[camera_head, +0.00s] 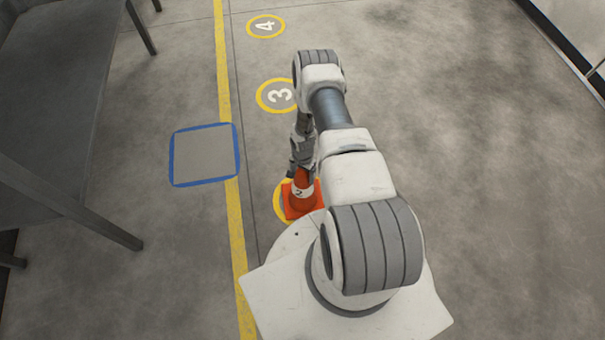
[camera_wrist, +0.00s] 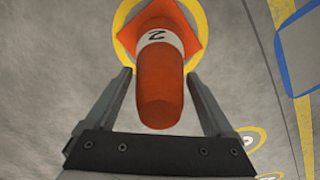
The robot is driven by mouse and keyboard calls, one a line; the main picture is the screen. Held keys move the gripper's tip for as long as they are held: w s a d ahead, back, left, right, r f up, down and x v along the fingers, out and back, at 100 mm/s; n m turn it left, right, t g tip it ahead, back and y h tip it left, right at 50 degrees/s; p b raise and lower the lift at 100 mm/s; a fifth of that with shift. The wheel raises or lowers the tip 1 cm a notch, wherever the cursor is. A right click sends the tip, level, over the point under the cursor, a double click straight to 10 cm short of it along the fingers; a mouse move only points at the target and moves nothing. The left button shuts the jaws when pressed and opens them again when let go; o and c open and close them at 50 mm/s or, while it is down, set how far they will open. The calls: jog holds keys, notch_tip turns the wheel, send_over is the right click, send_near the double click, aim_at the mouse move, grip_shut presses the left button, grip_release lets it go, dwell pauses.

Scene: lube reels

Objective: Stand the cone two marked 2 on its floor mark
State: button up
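The orange cone (camera_head: 303,207) with a white band marked 2 stands upright on the floor. It is on a yellow ring mark (camera_head: 279,203), whose number is hidden under the cone's base. The wrist view shows the cone (camera_wrist: 160,85) from above, with the ring (camera_wrist: 122,35) showing around its square base. My gripper (camera_head: 301,172) is down at the cone's top. In the wrist view my gripper (camera_wrist: 160,76) is open, its fingers on either side of the cone with a gap at each side.
Floor rings marked 3 (camera_head: 262,100) and 4 (camera_head: 265,35) lie farther ahead and are bare. A blue-edged square (camera_head: 205,155) lies left, across a yellow line (camera_head: 222,60). A dark metal table (camera_head: 60,80) stands at far left. The floor to the right is clear.

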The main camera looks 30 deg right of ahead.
jog(key=shift+o, duration=0.6)
jog(key=shift+r, duration=0.1)
